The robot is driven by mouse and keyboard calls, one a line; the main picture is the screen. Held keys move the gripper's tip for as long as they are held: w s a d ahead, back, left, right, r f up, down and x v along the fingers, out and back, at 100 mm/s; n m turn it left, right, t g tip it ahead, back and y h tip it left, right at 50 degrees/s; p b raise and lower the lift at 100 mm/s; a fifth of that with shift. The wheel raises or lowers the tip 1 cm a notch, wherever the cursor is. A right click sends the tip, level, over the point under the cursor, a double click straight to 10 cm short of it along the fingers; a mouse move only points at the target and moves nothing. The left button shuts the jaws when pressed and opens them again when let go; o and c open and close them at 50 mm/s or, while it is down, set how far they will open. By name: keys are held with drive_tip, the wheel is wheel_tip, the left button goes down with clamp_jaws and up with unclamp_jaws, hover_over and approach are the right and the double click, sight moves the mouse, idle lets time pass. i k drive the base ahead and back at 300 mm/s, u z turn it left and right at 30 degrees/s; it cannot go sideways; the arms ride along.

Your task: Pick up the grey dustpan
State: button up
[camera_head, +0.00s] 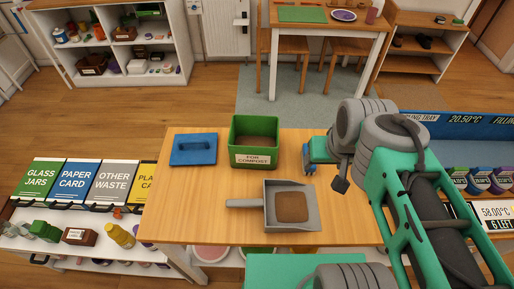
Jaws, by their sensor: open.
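The grey dustpan (308,220) lies flat on the wooden table (185,215), near its front edge. Its handle points left and a brown patch covers the middle of its pan. My gripper (309,160) is at the right of the table, behind the dustpan and apart from it. The jaws are open, with nothing visibly held. My arm comes in from the right and hides the right part of the table.
A green box labelled "FOR COMPOST" (254,140) stands behind the dustpan. A blue flat object with a handle (194,148) lies at the table's back left. Labelled bins (80,181) stand to the left. The table's left front is clear.

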sight(289, 206)
drive_tip(key=u, duration=1.9)
drive_tip(key=k, duration=0.4)
drive_tip(key=u, duration=0.45)
